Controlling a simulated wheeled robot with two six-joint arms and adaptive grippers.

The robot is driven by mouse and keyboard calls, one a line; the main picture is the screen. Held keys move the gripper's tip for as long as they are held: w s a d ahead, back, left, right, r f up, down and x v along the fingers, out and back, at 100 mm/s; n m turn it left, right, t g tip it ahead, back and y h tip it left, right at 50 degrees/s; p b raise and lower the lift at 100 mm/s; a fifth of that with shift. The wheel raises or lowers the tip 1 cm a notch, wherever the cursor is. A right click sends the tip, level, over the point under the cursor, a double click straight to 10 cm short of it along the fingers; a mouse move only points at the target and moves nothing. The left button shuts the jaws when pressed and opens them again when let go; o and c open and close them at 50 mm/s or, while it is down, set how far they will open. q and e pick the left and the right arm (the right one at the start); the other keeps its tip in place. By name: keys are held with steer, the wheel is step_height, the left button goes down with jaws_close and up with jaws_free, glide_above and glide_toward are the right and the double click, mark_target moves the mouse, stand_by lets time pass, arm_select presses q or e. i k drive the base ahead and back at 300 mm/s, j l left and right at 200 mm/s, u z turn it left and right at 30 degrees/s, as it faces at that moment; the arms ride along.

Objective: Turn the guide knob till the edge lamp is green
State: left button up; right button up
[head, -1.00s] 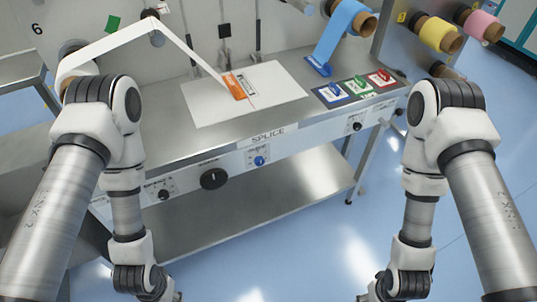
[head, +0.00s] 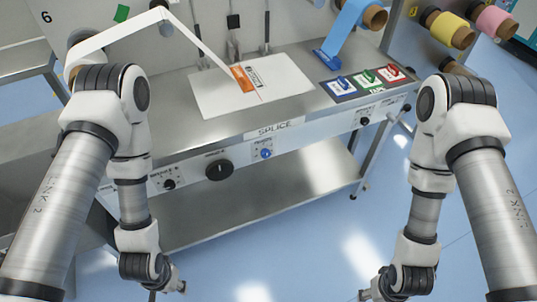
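The bench's front panel holds a small black knob (head: 169,184), a large black knob (head: 219,170), a blue knob (head: 266,153) and another small black knob (head: 365,121). Their labels are too small to read, so I cannot tell which is the guide knob. I cannot make out a lit green edge lamp. My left gripper (head: 170,287) is at the bottom edge, below and apart from the knobs. My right gripper (head: 368,296) is at the bottom edge, partly cut off. Both are too small and cropped to show whether they are open.
A white web runs down to an orange piece (head: 242,77) on a white splice sheet (head: 210,103). A tape panel (head: 352,95) with blue, green and red pieces lies at the right. A lower shelf (head: 250,205) sits under the panel. Yellow (head: 444,32) and pink (head: 493,20) rolls hang at right.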

mark_target(265, 153)
steer(key=i+l+u, duration=0.2)
steer(key=l, duration=1.05)
steer(key=l+u, duration=0.2)
steer(key=l, duration=1.05)
